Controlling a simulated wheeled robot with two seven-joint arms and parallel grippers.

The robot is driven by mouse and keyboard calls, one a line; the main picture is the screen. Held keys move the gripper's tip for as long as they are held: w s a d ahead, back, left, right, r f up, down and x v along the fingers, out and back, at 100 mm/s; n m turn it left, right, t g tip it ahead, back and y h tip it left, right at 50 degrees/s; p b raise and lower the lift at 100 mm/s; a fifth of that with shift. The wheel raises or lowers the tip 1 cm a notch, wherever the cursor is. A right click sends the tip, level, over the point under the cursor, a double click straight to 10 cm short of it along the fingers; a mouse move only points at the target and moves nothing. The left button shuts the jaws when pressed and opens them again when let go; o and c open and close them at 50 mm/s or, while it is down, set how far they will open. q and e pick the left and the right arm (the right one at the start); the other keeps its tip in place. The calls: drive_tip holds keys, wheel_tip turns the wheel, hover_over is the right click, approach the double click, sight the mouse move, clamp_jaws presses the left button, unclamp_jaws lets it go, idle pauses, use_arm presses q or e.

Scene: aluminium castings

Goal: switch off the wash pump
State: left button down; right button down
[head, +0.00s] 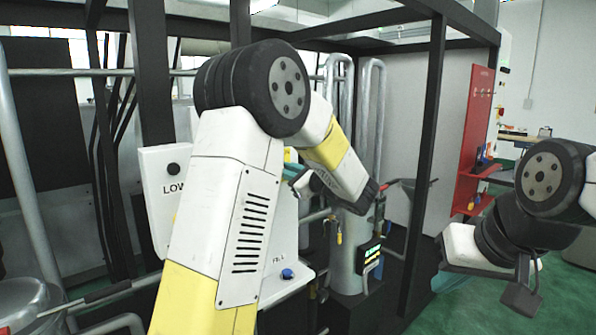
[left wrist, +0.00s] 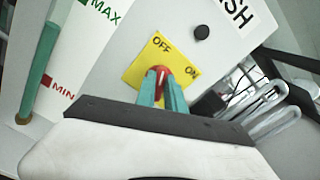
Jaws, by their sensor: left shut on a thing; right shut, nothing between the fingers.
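In the left wrist view a red rotary knob (left wrist: 161,78) sits on a yellow plate (left wrist: 135,72) marked OFF and ON, on a pale panel (left wrist: 120,52). The teal fingers of my left gripper (left wrist: 161,88) are shut on the knob from both sides. The knob's white line tilts slightly right of straight up in the picture, roughly towards OFF. The fingers hide the knob's lower part. In the head view my left arm covers this knob. My right gripper (head: 522,293) is shut and empty at the lower right, away from the panel.
A black button (left wrist: 201,32) and a sign ending in "SH" are above the plate. A MAX/MIN level scale (left wrist: 62,60) is at left. In the head view a box marked LOW (head: 160,190), black frame posts (head: 428,150) and a red tool board (head: 478,125) stand around. Green floor is at right.

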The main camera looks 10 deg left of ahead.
use_arm(q)
drive_tip(key=shift+n, duration=0.3)
drive_tip(key=c, duration=1.4)
unclamp_jaws()
drive_tip(key=shift+c, duration=0.2)
drive_tip(key=v, duration=0.7)
drive_tip(key=shift+s+d, duration=0.25)
drive_tip(key=shift+d, duration=0.1)
